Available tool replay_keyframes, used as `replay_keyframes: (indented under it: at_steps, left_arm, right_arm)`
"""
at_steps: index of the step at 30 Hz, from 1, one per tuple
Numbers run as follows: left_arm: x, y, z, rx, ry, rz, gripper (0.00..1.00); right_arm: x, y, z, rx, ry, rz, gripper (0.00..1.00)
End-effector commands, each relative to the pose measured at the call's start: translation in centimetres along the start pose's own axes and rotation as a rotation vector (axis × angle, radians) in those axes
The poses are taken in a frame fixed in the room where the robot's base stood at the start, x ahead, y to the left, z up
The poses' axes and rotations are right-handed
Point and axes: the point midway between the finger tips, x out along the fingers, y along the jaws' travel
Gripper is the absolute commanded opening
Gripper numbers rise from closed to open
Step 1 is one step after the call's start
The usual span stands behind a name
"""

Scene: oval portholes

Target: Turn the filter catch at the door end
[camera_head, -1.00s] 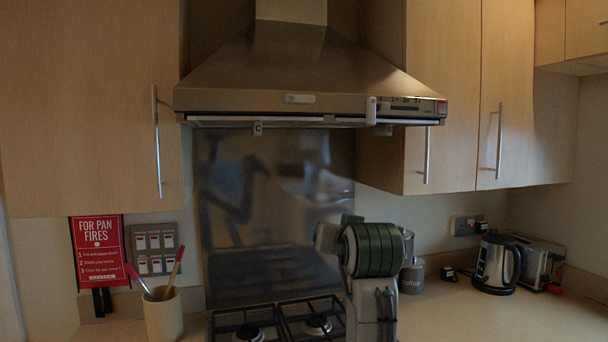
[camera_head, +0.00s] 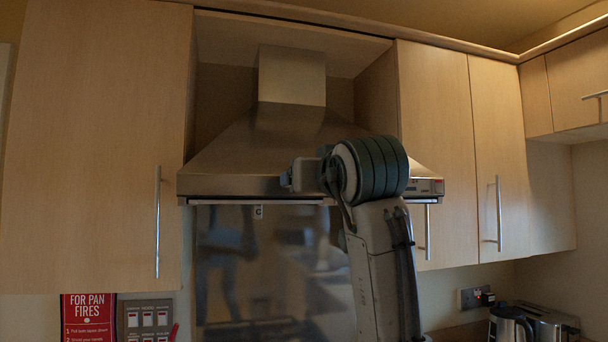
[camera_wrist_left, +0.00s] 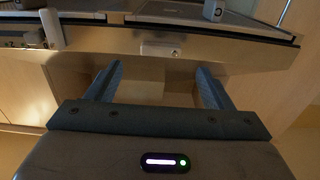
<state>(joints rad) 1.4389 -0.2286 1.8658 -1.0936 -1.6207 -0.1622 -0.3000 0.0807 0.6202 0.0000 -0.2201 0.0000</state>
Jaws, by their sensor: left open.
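The filter catch marked C (camera_head: 258,211) is a small pale tab under the hood's front rim, left of centre in the head view. It also shows at the top of the left wrist view (camera_wrist_left: 213,10). My left gripper (camera_wrist_left: 159,68) is open and empty, its two blue-grey fingers reaching toward the hood's front band. The white badge (camera_wrist_left: 161,51) on that band appears between and just beyond the fingertips. In the head view my arm hides the hood's right-centre front and the second tab there. My right gripper is not in view.
The steel hood (camera_head: 235,165) hangs between wooden cupboards, with a left door (camera_head: 95,150) and right doors (camera_head: 430,130). A grey upright piece (camera_wrist_left: 52,29) stands out from the hood front near the controls. A kettle (camera_head: 510,325) and toaster stand lower right.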

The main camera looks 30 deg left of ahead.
Motion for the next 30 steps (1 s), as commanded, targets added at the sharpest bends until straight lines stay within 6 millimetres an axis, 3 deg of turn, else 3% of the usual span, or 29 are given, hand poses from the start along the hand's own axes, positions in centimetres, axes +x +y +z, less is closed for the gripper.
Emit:
replay_keyframes:
  at_steps: [3, 9, 21, 22, 28, 30]
  left_arm:
    - [2.4, -0.1, -0.4, 0.003, -0.001, -0.004, 0.75]
    - [5.1, 0.0, -0.2, 0.001, -0.001, -0.002, 0.75]
    - [6.0, 0.0, 0.1, 0.0, 0.0, 0.001, 0.75]
    - [6.0, 0.0, 0.1, 0.0, 0.0, 0.001, 0.73]
    - [6.0, 0.0, 0.1, 0.0, 0.0, 0.001, 0.33]
    - [6.0, 0.0, 0.0, 0.0, 0.0, 0.001, 0.3]
  right_arm:
    - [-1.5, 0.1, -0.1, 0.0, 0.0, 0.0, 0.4]
    - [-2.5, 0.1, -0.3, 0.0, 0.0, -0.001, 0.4]
    - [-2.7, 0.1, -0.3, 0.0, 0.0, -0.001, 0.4]
    - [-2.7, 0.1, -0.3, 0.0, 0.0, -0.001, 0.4]
    - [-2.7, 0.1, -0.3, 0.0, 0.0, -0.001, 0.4]
    - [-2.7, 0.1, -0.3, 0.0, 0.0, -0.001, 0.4]
